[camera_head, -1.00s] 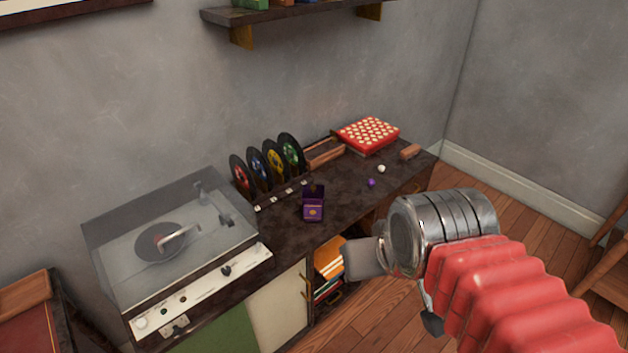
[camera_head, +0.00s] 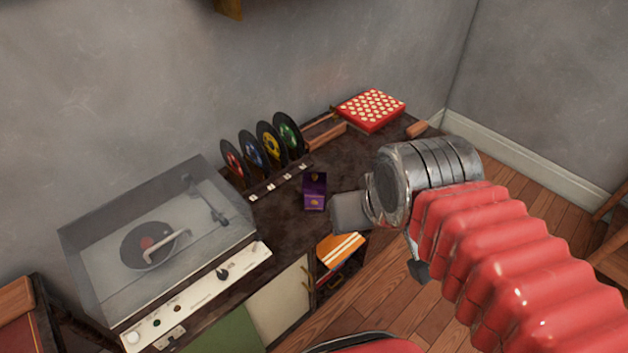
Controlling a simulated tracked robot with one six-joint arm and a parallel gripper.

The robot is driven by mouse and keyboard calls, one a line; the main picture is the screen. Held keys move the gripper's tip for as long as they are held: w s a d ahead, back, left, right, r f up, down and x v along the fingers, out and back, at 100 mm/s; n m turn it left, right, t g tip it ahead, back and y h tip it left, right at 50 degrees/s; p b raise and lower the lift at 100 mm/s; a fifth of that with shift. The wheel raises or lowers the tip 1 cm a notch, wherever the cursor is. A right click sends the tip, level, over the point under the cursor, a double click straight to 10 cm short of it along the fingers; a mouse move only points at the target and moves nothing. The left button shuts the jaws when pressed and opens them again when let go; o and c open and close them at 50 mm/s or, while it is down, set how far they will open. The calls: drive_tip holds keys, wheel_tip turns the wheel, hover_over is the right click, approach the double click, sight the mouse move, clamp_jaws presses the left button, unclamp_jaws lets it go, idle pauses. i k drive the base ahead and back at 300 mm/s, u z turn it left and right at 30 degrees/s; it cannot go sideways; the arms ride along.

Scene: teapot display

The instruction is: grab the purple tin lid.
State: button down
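A small purple tin (camera_head: 314,203) sits on the dark cabinet top, right of the record player. Its purple lid (camera_head: 315,182) stands raised at the back of the tin, showing a dark inner face with a small yellowish mark. My gripper (camera_head: 350,212) is at the end of the red, ribbed arm, just right of the tin in the picture. A flat grey finger points left toward the tin, with a narrow gap between them in the picture. I cannot judge their depth apart. The finger opening is not clear from this side, and nothing held is visible.
A record player (camera_head: 160,245) fills the cabinet's left end. A rack of upright records (camera_head: 262,150) stands behind the tin. A red box with pale dots (camera_head: 370,109) lies at the far right.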

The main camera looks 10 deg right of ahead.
sight(311, 181)
drive_tip(key=u, duration=2.5)
drive_tip(key=k, duration=0.45)
drive_tip(key=z, duration=0.5)
